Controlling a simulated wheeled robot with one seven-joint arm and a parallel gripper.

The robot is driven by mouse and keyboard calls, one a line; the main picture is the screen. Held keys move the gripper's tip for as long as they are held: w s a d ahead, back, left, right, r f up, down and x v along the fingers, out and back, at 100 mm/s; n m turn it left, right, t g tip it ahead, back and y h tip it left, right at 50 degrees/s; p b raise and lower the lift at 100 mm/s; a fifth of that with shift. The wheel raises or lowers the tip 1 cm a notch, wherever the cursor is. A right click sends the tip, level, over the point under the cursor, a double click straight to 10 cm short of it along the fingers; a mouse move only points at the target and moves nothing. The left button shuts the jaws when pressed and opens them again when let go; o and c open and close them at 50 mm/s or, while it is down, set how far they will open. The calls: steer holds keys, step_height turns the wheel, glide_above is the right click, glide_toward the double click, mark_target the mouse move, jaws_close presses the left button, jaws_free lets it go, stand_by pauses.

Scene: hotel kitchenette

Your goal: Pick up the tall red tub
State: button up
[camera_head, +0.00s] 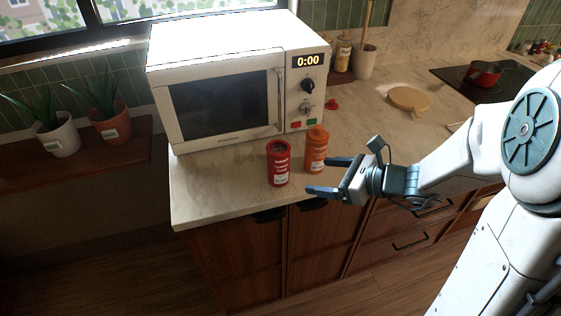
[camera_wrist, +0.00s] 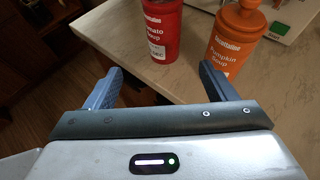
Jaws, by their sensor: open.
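The tall red tub (camera_head: 278,163) stands upright on the counter in front of the microwave, near the counter's front edge. Its label reads as a soup, and it also shows at the top of the wrist view (camera_wrist: 163,32), where its top is cut off. My gripper (camera_head: 318,176) is open and empty, at the counter's front edge, to the right of the red tub. In the wrist view my two blue fingers (camera_wrist: 160,82) are apart, and the red tub stands beyond them, between their directions. Nothing is between the fingers.
An orange pumpkin soup bottle (camera_head: 316,150) stands close to the right of the red tub; it also shows in the wrist view (camera_wrist: 234,40). The white microwave (camera_head: 220,105) is behind. A small red object (camera_head: 332,104) and a round wooden board (camera_head: 409,100) lie further right. The counter left of the tub (camera_head: 205,185) is clear.

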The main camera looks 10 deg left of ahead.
mark_target(289, 168)
steer(key=shift+m, duration=0.3)
steer(key=x, duration=0.8)
steer(key=shift+w+a, duration=0.2)
steer(key=shift+w, duration=0.2)
steer(key=shift+r+p+x, duration=0.15)
steer(key=shift+p+x, duration=0.25)
steer(key=shift+x, duration=1)
steer(key=shift+r+p+x, duration=0.15)
steer(key=shift+p+x, duration=0.25)
steer(key=shift+x, duration=0.95)
steer(key=shift+w, duration=0.1)
steer(key=c, duration=1.3)
